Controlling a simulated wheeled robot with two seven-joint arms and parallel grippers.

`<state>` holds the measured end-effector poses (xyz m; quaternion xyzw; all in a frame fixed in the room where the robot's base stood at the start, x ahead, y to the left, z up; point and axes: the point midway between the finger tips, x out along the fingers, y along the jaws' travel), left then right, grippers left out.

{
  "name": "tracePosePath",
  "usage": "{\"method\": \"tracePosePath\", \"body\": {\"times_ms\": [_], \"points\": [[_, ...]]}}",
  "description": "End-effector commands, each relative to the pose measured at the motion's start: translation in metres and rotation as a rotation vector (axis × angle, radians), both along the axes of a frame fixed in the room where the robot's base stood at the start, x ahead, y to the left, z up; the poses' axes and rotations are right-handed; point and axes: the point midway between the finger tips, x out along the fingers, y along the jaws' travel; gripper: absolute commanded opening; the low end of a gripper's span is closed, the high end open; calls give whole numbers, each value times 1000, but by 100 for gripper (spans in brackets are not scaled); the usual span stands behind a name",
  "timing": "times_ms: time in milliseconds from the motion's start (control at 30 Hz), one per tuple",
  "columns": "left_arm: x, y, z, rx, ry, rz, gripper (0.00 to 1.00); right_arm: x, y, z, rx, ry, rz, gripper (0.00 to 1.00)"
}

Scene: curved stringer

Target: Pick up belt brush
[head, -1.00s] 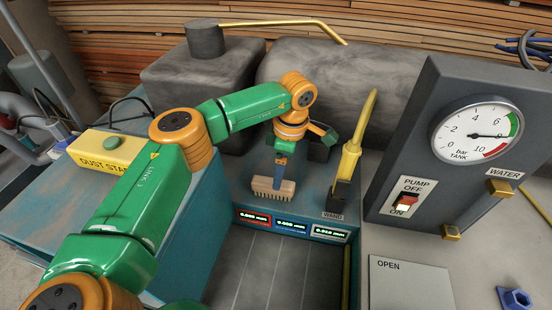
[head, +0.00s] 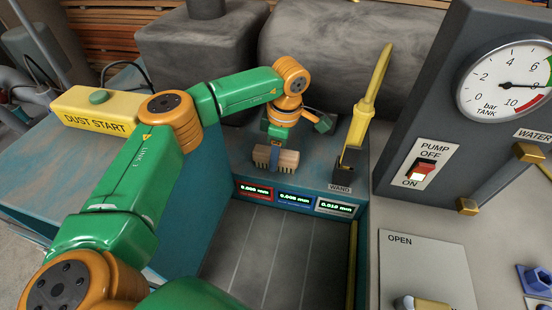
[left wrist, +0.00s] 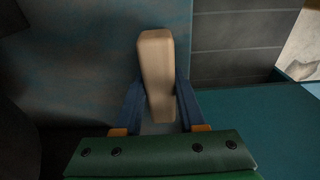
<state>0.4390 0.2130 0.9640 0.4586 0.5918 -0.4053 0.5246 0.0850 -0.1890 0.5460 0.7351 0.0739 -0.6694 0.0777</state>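The belt brush (head: 289,160) has a pale wooden block with bristles below. It stands on the blue-grey machine top, behind the row of displays. In the left wrist view the brush block (left wrist: 157,65) runs between the two blue fingers of the left gripper (left wrist: 160,92). The fingers are parted, one on each side, and no firm contact shows. The brush's underside is hidden in the wrist view. My right gripper is not in view.
A yellow wand (head: 368,92) stands in a dark holder (head: 347,165) just right of the brush. Small displays (head: 297,199) line the front edge. A control panel (head: 430,130) with a gauge is at the right. A yellow dust start box (head: 100,110) is at the left.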

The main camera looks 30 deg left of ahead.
Motion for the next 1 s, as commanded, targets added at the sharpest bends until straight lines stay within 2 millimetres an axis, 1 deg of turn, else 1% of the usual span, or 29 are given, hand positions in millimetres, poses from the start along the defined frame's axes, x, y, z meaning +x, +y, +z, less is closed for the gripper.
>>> {"method": "tracePosePath", "body": {"times_ms": [33, 67, 367, 467, 600, 700, 833, 1000], "points": [[0, 0, 0, 0, 0, 0, 5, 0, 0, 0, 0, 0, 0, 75], [0, 0, 0, 0, 0, 0, 0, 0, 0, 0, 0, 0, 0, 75], [1, 0, 3, 0, -2, 0, 0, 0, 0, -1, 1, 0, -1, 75], [1, 0, 20, 0, -6, 0, 0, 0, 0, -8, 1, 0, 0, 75], [2, -1, 60, -1, -7, 1, 0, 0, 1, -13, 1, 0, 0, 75], [1, -1, 83, -2, -5, 1, 0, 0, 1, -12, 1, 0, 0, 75], [1, 0, 98, -1, -1, 1, 0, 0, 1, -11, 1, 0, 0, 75], [0, 0, 101, 0, 0, -1, 0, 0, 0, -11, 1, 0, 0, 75]]}}
